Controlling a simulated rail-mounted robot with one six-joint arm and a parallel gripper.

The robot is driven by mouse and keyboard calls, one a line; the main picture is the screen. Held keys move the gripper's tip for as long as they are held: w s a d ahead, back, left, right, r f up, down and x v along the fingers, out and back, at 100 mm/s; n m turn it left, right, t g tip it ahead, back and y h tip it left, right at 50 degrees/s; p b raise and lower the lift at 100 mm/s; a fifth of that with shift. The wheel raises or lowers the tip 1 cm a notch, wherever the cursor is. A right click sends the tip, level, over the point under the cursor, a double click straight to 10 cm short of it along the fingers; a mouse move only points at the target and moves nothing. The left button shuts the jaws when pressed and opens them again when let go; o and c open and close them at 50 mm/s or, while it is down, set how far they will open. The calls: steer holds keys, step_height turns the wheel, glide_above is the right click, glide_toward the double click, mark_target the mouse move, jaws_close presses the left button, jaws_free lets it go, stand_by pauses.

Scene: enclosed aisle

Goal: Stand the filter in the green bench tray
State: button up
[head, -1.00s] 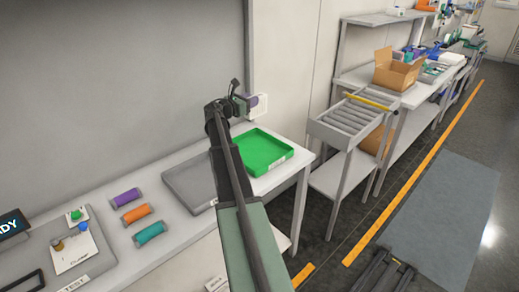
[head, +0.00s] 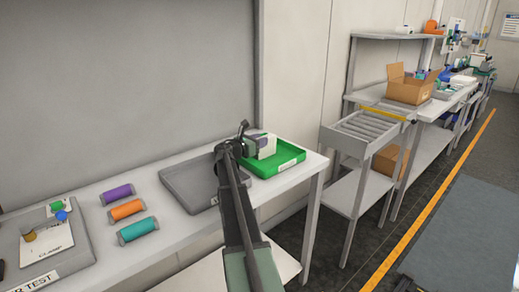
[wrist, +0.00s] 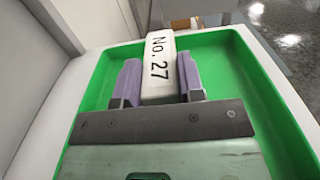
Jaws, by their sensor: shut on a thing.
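The filter is a white block marked "No. 27" (wrist: 160,66). In the head view the filter (head: 267,146) is upright at the green tray. The green bench tray (head: 290,166) sits at the right end of the bench; its green floor and rim (wrist: 236,62) surround the filter in the wrist view. My gripper (wrist: 157,82) has its purple fingers closed on both sides of the filter. In the head view my gripper (head: 254,146) reaches over the tray's left part. The filter's lower end is hidden, so I cannot tell whether it touches the tray floor.
A grey tray (head: 190,186) lies left of the green one. Purple (head: 117,194), orange (head: 127,210) and teal (head: 138,230) cylinders lie farther left. A roller stand (head: 365,130) and a shelved bench with a cardboard box (head: 408,90) are to the right.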

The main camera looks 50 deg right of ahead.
steer(key=shift+f, duration=0.1)
steer(key=o, duration=1)
steer(key=shift+r, duration=0.35)
steer(key=a, duration=0.4)
steer(key=w+a, duration=0.1)
steer(key=a, duration=0.3)
steer(key=w+a, duration=0.1)
steer(key=a, duration=0.2)
steer(key=shift+w+a+f, duration=0.1)
steer(key=shift+a, duration=0.3)
